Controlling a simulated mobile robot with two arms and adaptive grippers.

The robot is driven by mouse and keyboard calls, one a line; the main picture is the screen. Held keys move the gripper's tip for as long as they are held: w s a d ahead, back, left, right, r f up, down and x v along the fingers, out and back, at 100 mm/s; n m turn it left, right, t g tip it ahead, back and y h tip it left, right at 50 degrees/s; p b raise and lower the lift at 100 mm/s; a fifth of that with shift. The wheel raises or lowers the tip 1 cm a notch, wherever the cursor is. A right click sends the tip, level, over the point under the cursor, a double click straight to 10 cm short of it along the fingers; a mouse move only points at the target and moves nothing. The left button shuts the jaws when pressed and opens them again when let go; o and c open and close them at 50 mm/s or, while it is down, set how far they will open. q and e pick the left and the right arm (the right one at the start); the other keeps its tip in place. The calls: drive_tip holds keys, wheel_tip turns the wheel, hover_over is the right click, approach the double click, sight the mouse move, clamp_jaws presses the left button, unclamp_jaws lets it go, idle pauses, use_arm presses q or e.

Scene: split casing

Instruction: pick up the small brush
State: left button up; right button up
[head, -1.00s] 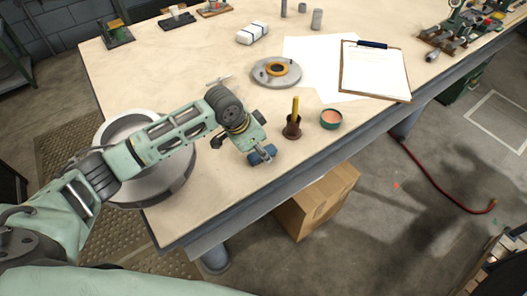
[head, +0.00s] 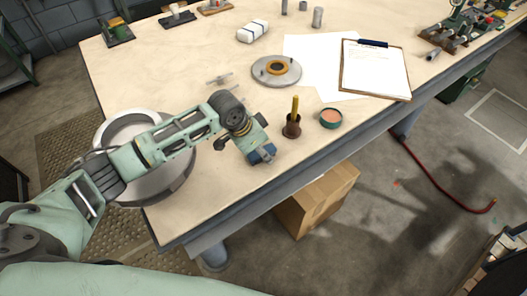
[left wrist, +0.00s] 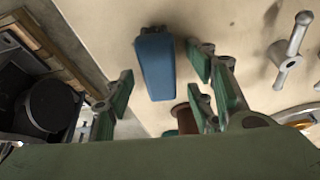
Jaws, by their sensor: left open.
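An upright yellow handle (head: 295,105) rises from a brown round base (head: 291,127) near the table's front edge. It looks like the small brush, but I cannot tell bristles from a pot. My left gripper (head: 262,153) is open, pointing down just left of and in front of it, apart from it. In the left wrist view, the open fingers (left wrist: 165,88) show green pads with a blue block-like part (left wrist: 155,65) between them; I cannot tell whether it belongs to the gripper. A brown round thing (left wrist: 185,118) is partly hidden behind a finger. My right gripper is not in view.
A green-rimmed tin (head: 331,118) stands close to the right of the brown base. A round flanged plate (head: 276,72), a small T-shaped tool (head: 219,79) and a clipboard (head: 375,70) lie farther back.

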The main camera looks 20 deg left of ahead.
use_arm(q)
drive_tip(key=shift+c, duration=0.4)
drive_tip(key=shift+c, duration=0.9)
drive_tip(key=c, duration=0.9)
drive_tip(key=shift+c, duration=0.5)
